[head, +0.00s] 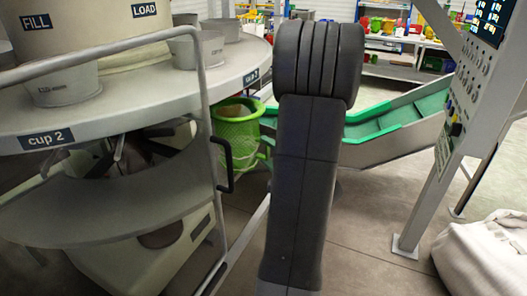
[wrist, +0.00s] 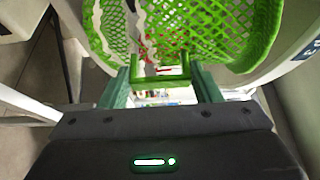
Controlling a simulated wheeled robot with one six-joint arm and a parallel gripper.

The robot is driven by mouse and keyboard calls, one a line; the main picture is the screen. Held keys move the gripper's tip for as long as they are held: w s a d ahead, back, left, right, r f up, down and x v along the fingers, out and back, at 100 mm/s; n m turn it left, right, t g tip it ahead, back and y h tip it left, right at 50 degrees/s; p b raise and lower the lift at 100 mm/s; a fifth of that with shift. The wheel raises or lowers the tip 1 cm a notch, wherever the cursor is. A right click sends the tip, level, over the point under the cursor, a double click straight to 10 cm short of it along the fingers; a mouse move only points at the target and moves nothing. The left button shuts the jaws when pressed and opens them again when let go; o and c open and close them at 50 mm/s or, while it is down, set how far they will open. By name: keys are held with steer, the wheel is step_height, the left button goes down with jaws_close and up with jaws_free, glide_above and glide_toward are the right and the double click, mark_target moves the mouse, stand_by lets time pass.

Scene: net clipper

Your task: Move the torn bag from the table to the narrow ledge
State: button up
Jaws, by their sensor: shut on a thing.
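The torn bag is a bright green net bag. In the head view the bag (head: 236,135) hangs upright beside the round grey table (head: 130,112), near a bent metal rail. In the wrist view the bag (wrist: 240,35) fills the top, with a pale jagged tear and small red bits at its mesh. My gripper (wrist: 160,82) has its two green-grey fingers on either side of a green loop of the bag and is shut on it. In the head view my own arm hides most of my gripper. I cannot tell which surface is the narrow ledge.
A metal rail frame (head: 205,110) with a dark handle stands close to the bag. Grey cups (head: 68,83) stand on the table. A green conveyor chute (head: 400,122) lies behind my arm. A control panel post (head: 455,130) and a whitish sack (head: 490,255) are at right.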

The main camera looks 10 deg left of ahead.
steer(key=s+d+p, duration=0.2)
steer(key=s+d, duration=0.1)
steer(key=d, duration=0.6)
steer(key=shift+s, duration=0.15)
stand_by(1.0)
